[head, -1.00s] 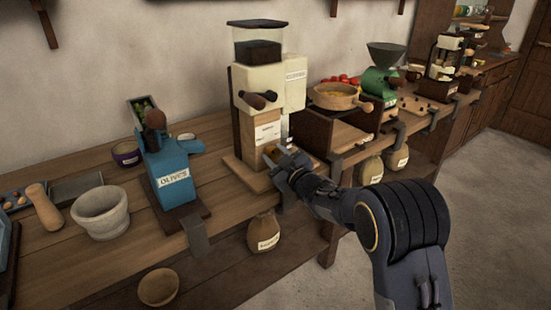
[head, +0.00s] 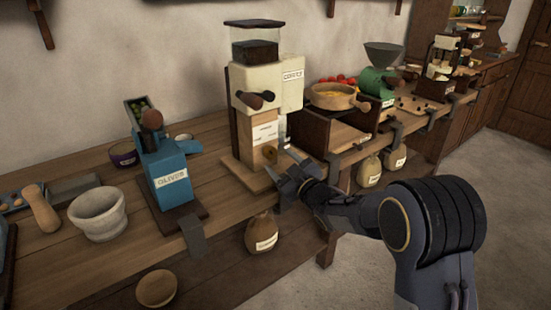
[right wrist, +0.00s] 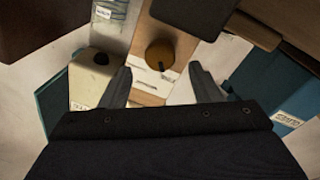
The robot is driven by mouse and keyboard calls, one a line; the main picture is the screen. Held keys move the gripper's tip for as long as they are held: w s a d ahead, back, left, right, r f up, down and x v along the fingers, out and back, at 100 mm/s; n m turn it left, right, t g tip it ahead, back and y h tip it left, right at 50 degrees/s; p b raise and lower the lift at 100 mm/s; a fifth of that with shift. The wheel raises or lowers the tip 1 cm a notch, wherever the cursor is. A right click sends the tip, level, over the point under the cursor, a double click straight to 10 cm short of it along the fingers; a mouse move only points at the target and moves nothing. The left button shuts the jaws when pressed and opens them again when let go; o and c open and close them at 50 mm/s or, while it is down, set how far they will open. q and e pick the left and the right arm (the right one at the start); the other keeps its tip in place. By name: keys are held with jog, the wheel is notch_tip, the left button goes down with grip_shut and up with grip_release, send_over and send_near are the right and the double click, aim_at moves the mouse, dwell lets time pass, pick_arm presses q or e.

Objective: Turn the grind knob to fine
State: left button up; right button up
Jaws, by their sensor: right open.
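The coffee grinder (head: 263,80) is a cream body with a dark-beaned clear hopper on a wooden base. Its grind knob appears to be the small round brown knob (head: 270,153) low on the wooden front. In the right wrist view the knob (right wrist: 160,53) sits near a white label panel with markings too small to read. My right gripper (head: 284,164) is open and empty in front of the knob. In the right wrist view its fingers (right wrist: 161,85) are spread to either side, with the knob beyond them and apart from them. My left gripper is out of view.
A blue olive press (head: 172,170) stands left of the grinder, with a stone mortar (head: 98,214) farther left. A wooden bowl (head: 334,97) and a green mill (head: 376,82) stand to the right. A sack (head: 262,234) sits below the counter edge.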

aim_at(273, 153)
jog(key=shift+v, duration=1.65)
jog(key=w+a+m+p, duration=0.1)
jog(key=w, duration=0.1)
jog(key=w+a+m+g+p, duration=0.1)
jog(key=w+m+p, duration=0.1)
jog(key=w+a+m+y+p, duration=0.1)
jog(key=w+a+p, duration=0.1)
jog(key=shift+w+r, duration=0.4)
jog(key=shift+c, duration=0.5)
